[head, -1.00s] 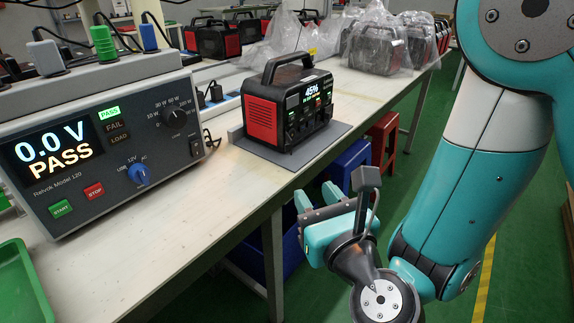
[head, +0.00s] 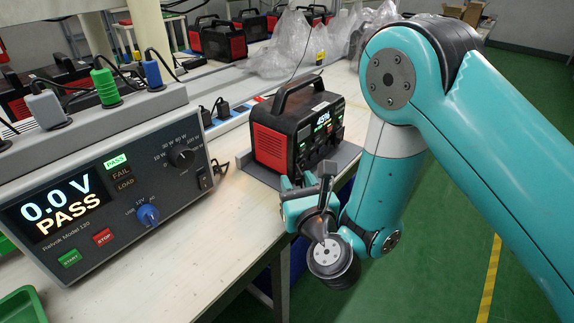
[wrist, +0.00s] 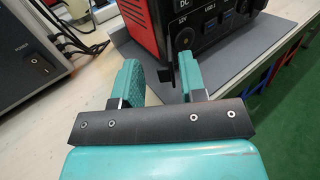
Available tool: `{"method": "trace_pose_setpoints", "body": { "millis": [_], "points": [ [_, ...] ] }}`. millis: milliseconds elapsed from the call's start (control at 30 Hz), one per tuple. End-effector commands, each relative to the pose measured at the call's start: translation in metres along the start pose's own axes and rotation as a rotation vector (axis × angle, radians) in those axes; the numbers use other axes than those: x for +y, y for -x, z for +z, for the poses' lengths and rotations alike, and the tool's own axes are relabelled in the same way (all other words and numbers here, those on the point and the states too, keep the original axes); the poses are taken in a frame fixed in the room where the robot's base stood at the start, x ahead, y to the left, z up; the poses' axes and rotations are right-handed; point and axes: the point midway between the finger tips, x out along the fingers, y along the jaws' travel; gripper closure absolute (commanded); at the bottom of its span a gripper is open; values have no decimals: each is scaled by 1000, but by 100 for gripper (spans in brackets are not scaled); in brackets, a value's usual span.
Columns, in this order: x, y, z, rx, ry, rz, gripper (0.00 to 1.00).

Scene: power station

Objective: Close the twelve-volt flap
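The red and black power station (head: 272,148) stands on a grey mat on the bench, and my gripper (head: 297,188) is close in front of its lower front. The right fingertip is just below the 12V area; contact cannot be told.
The tester (head: 105,185) reading 0.0 V PASS stands left on the bench. A green tray (head: 22,306) is at the lower left. Other power stations (head: 218,40) and plastic-wrapped ones stand behind. The bench edge runs just below my gripper.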

Motion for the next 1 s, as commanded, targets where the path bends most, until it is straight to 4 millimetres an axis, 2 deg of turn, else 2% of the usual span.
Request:
{"method": "trace_pose_setpoints", "body": {
  "millis": [400,567,1000],
  "points": [
    [-12,-4,0,0,1,-22,62],
    [-12,-4,0,0,0,-21,98],
    [-11,-6,-3,-9,-3,26,100]
  ]
}}
